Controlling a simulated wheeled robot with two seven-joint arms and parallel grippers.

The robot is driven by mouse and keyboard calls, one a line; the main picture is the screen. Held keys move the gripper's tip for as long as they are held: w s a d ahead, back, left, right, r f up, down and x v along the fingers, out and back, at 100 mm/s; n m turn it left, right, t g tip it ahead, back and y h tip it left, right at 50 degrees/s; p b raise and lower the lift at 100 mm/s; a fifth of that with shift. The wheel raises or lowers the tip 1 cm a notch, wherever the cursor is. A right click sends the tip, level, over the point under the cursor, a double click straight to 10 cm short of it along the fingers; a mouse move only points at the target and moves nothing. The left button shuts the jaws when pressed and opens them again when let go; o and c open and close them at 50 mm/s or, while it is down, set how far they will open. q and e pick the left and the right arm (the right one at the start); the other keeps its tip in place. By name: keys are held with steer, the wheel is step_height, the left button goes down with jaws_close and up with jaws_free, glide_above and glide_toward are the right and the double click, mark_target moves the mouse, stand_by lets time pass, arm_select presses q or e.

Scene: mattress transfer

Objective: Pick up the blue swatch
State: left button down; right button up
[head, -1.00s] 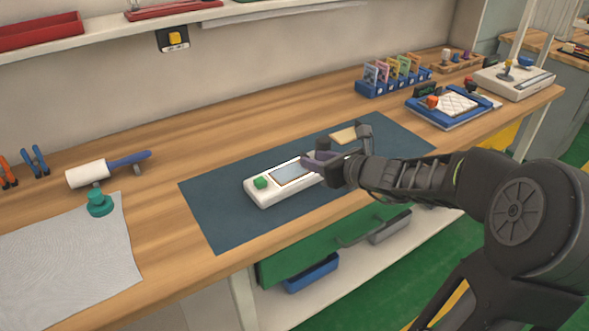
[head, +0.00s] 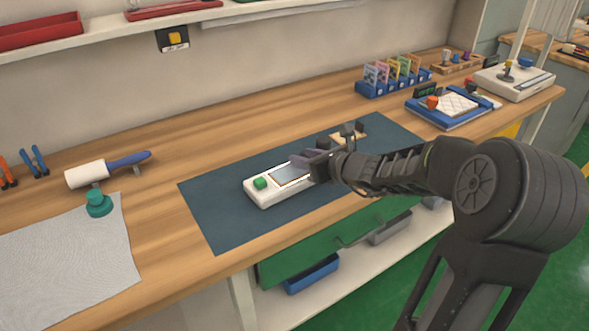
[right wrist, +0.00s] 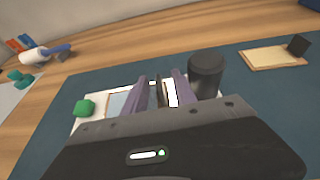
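A pale blue-grey panel with a brown edge (head: 291,174) lies on a white device (head: 265,197) with a green knob on the dark mat; I cannot tell whether this panel is the blue swatch. It also shows in the right wrist view (right wrist: 117,104), partly hidden by a finger. Upright coloured swatches, one of them bluish (head: 371,75), stand in a blue rack. My right gripper (head: 303,158) is over the device's right end. Its purple fingers (right wrist: 160,88) are apart, with a thin dark piece and white surface showing between them. My left gripper is out of view.
A tan board (head: 345,137) with a small black block lies behind the gripper. A blue frame tray (head: 450,120) stands at the right. A roller (head: 100,173), a teal knob (head: 98,204) and a grey sheet (head: 70,255) are at the left. Bare wood lies behind the mat (head: 225,215).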

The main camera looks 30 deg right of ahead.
steer(key=shift+c, duration=0.4)
jaws_close()
stand_by(0.9)
